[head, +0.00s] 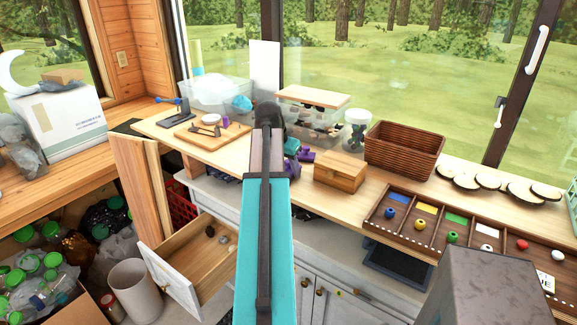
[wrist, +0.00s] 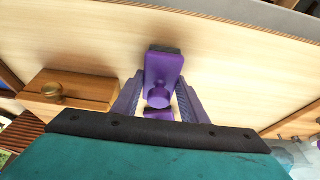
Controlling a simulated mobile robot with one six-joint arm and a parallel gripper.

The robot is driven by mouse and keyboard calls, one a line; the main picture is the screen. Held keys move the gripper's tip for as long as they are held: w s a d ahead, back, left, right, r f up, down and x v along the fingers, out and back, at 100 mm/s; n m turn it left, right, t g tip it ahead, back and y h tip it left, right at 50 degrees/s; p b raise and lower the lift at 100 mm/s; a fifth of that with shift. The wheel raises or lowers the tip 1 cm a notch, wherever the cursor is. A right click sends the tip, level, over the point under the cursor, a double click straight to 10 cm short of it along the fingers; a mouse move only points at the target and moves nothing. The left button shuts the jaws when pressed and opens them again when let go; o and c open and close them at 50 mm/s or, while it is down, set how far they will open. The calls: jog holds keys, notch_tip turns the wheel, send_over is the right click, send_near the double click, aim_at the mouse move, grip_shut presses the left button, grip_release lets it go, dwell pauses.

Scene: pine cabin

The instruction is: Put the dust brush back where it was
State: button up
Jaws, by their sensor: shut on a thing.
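The dust brush (wrist: 165,68) is purple with a dark strip at its far end. In the wrist view it stands between the two purple fingers of my gripper (wrist: 160,84), which is shut on it. Behind it is the pale wooden worktop (wrist: 235,70); I cannot tell whether the brush touches it. In the head view my teal arm hides much of the gripper area. Purple parts (head: 305,156) show just right of the arm, left of a small wooden box (head: 340,172); I cannot tell there which belong to gripper or brush.
The wooden box also shows in the wrist view (wrist: 68,90). A woven basket (head: 404,150), clear bins (head: 308,120) and a jar (head: 356,130) stand behind. A sectioned tray (head: 455,237) lies right. An open drawer (head: 205,258) juts out below, holding small stones. A cutting board (head: 212,132) is left.

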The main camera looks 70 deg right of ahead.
jog(key=shift+f, duration=0.2)
jog(key=o, duration=1)
jog(key=shift+a+r, duration=0.1)
jog(key=shift+r, duration=0.45)
jog(key=b+v, duration=0.2)
jog(key=v, duration=0.9)
jog(key=shift+a+r, duration=0.1)
jog(key=shift+r, duration=0.05)
jog(key=shift+w, duration=0.1)
